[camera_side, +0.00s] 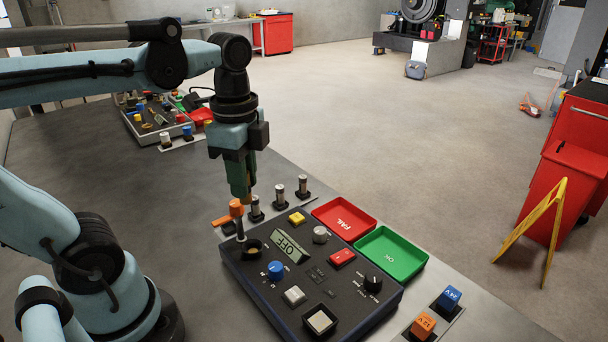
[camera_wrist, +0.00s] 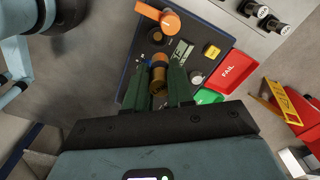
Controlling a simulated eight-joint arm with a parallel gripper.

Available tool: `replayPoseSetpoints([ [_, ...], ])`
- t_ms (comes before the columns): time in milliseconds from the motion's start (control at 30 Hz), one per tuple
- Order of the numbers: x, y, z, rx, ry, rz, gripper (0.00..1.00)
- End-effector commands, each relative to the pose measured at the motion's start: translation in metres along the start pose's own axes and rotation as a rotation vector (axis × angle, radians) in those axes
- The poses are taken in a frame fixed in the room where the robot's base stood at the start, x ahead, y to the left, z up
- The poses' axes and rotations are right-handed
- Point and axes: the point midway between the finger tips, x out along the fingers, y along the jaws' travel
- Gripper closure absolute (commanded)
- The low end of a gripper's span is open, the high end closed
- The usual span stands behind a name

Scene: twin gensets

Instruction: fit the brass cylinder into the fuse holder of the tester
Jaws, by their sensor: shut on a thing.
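My gripper (camera_side: 246,195) points straight down above the back-left corner of the tester (camera_side: 386,312). Its green fingers are shut on the brass cylinder (camera_wrist: 158,83), which shows between them in the wrist view. In the side view the fingers hide most of the cylinder. A round black socket (camera_side: 253,248) with a brass-coloured inside is at the tester's left corner and looks like the fuse holder. The gripper appears to be above it, with a gap. An orange-handled lever (camera_side: 237,209) stands beside the socket. The tester's display (camera_side: 290,246) reads OFF.
Several silver-topped cylinders (camera_side: 280,198) stand in black holders behind the tester. A red FAIL tray (camera_side: 344,217) and a green OK tray (camera_side: 391,253) lie along its far right side. Blue and orange blocks (camera_side: 449,299) stand at the front right. The bench at left is mostly bare.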

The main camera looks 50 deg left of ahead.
Motion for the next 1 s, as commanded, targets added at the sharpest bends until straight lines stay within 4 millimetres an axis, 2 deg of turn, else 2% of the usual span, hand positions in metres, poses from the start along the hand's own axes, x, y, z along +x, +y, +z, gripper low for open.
replayPoseSetpoints([
  [33,0.000,0.008,-0.006,0.044,0.000,0.000,1.00],
  [333,0.041,0.005,-0.005,0.032,0.000,0.000,1.00],
  [1000,0.083,0.005,-0.004,0.031,0.000,-0.001,1.00],
])
